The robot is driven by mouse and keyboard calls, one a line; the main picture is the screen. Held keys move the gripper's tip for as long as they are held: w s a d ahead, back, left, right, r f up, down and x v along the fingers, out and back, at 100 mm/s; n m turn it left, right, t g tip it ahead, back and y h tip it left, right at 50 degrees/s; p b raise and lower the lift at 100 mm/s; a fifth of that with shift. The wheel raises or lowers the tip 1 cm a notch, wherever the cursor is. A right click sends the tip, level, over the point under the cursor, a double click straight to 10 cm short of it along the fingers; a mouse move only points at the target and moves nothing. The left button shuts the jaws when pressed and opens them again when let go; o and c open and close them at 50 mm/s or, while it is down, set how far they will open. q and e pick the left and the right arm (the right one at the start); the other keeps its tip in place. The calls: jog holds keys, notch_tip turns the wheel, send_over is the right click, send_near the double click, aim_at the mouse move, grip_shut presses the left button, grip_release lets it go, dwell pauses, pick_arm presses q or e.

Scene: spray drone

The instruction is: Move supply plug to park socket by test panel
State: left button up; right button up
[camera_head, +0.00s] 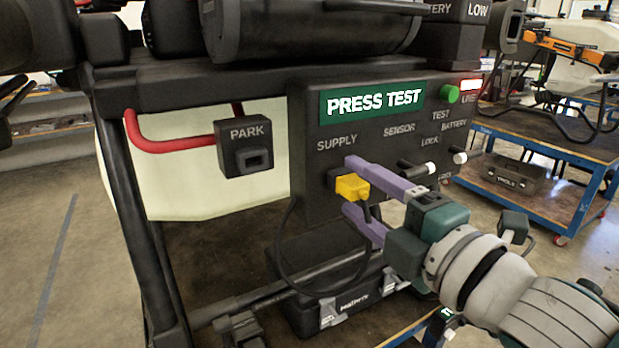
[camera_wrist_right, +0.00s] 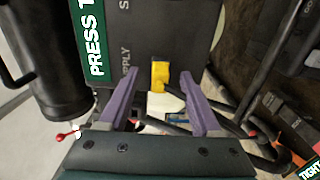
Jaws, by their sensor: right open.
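The yellow supply plug (camera_head: 352,187) sits at the SUPPLY position on the dark test panel (camera_head: 305,125), with a black cable hanging from it. It also shows in the right wrist view (camera_wrist_right: 160,75), ahead of and between the finger tips. My right gripper (camera_head: 355,187) is open, its purple fingers on either side of the plug, one above and one below. I cannot tell whether either finger touches it. The black PARK socket (camera_head: 246,150) hangs left of the panel, its opening facing forward and empty. My left gripper is not in view.
A red hose (camera_head: 165,143) runs to the PARK socket. Two white-tipped levers (camera_head: 432,168) stick out of the panel close to my upper finger. A black case (camera_head: 335,305) lies below. A blue trolley (camera_head: 560,150) stands at the right. Space between socket and panel looks clear.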

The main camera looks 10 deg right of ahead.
grip_shut()
dwell(0.6)
dwell(0.6)
dwell(0.4)
jog(key=p+v, duration=0.2)
jog(key=v, duration=0.4)
dwell(1.0)
